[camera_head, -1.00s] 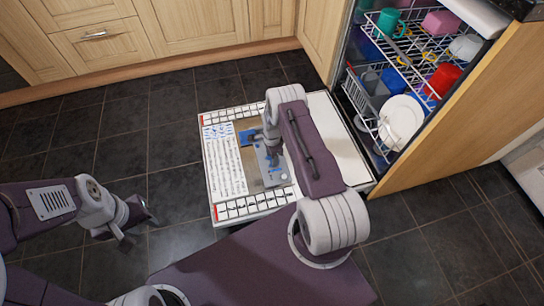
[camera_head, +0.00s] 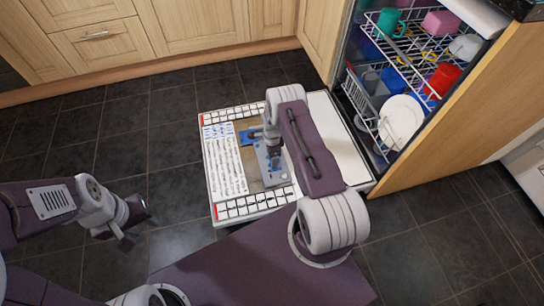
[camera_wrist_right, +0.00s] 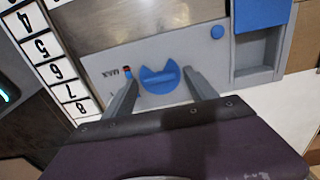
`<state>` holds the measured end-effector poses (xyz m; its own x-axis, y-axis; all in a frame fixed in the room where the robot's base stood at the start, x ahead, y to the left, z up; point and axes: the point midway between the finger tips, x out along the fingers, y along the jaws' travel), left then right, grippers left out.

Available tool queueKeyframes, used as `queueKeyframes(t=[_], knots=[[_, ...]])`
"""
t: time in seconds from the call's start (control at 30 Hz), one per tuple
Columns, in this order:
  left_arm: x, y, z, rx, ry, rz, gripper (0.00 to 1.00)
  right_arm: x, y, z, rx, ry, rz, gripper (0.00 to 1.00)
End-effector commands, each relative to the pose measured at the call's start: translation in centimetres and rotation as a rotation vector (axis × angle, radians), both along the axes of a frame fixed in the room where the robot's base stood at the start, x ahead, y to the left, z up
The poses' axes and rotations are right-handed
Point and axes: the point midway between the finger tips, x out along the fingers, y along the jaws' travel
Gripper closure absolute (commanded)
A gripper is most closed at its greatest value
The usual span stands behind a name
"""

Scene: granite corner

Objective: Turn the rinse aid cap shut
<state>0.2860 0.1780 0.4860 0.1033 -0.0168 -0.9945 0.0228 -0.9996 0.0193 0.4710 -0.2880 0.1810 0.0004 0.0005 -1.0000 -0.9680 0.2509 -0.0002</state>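The rinse aid cap (camera_wrist_right: 160,80) is a blue disc with notches and a raised grip bar, set in the grey dispenser panel (camera_wrist_right: 100,70). In the right wrist view my right gripper (camera_wrist_right: 160,76) is open, one finger on each side of the cap, with visible gaps between. I cannot tell its height above the cap. In the head view my right gripper (camera_head: 270,150) is over the dispenser on the open door, and my arm hides part of it. My left gripper (camera_head: 138,232) is open and empty above the floor tiles at left.
The dishwasher door (camera_head: 335,140) lies open, with printed strips along its edges. Loaded racks (camera_head: 400,65) with a white plate (camera_head: 401,118) stand at right. Floor left of the door is clear.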

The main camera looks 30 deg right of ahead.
Motion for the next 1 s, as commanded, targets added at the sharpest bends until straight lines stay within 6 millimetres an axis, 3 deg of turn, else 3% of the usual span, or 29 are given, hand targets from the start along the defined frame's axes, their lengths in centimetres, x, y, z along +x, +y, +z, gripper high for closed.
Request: queueKeyframes(t=[0.3, 0.7, 1.0], knots=[[0.0, 0.0, 0.2, 0.0, 0.0, 0.0, 0.64, 0.0, 0.0, 0.3, 0.0, 0.0, 0.002, 0.31], [0.0, 0.0, 5.4, 0.0, 0.0, 0.0, 0.64, 0.0, 0.0, 8.3, 0.0, -0.001, 0.001, 0.31], [0.0, 0.0, 5.6, 0.0, 0.0, 0.0, 0.64, 0.0, 0.0, 9.1, 0.0, 0.0, 0.001, 0.31]])
